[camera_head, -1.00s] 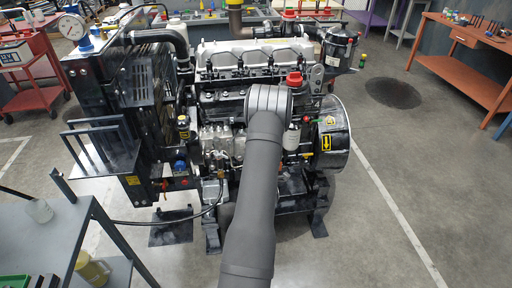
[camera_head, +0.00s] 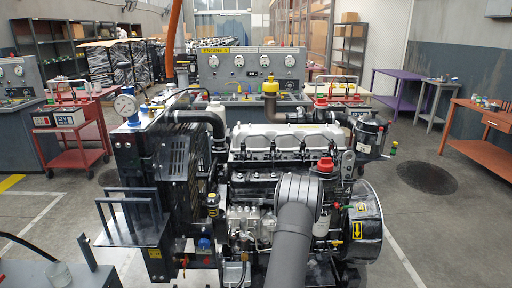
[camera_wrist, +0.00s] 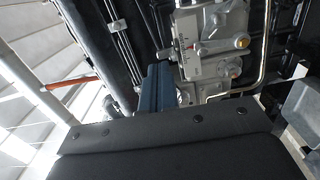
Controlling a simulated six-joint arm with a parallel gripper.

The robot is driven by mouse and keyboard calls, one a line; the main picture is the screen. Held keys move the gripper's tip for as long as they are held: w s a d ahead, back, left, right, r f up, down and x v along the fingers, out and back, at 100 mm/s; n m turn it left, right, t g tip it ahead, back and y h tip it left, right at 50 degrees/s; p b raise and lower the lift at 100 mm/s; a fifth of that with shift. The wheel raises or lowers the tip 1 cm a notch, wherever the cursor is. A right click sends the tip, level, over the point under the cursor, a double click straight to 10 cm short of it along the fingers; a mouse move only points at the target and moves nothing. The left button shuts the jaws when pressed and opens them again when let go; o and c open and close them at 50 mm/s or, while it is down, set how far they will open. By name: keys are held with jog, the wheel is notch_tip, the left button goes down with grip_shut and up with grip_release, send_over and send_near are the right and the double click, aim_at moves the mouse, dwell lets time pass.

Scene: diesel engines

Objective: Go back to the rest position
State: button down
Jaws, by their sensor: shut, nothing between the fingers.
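My arm (camera_head: 292,245) reaches up from the bottom of the head view in front of the diesel engine (camera_head: 285,140). Its round grey joint (camera_head: 298,190) covers part of the engine block. My gripper lies behind the arm and is hidden in the head view. In the wrist view, the dark body of my gripper fills the bottom, and its fingers (camera_wrist: 160,88) are together with nothing between them. They point toward a light metal engine part (camera_wrist: 210,45); I cannot tell whether they touch it.
A radiator assembly with a gauge (camera_head: 125,105) stands left of the engine. A red cart (camera_head: 75,130) is farther left, and a grey table (camera_head: 60,275) is at front left. A control console (camera_head: 250,75) is behind. An orange bench (camera_head: 480,125) is at right, with clear floor before it.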

jog(key=w, duration=0.3)
jog(key=w+a, duration=0.1)
jog(key=w, duration=0.1)
jog(key=shift+w, duration=0.35)
jog(key=s+d, duration=0.2)
jog(key=s, duration=0.7)
jog(key=w+a, duration=0.2)
jog(key=w, duration=0.6)
jog(key=w+a+m+g+h, duration=0.1)
jog(key=a+m+g+h, duration=0.2)
jog(key=a+m+h, duration=0.3)
jog(key=shift+w+a+h, duration=0.2)
jog(key=shift+a+h, duration=1.2)
jog(key=shift+a, duration=0.35)
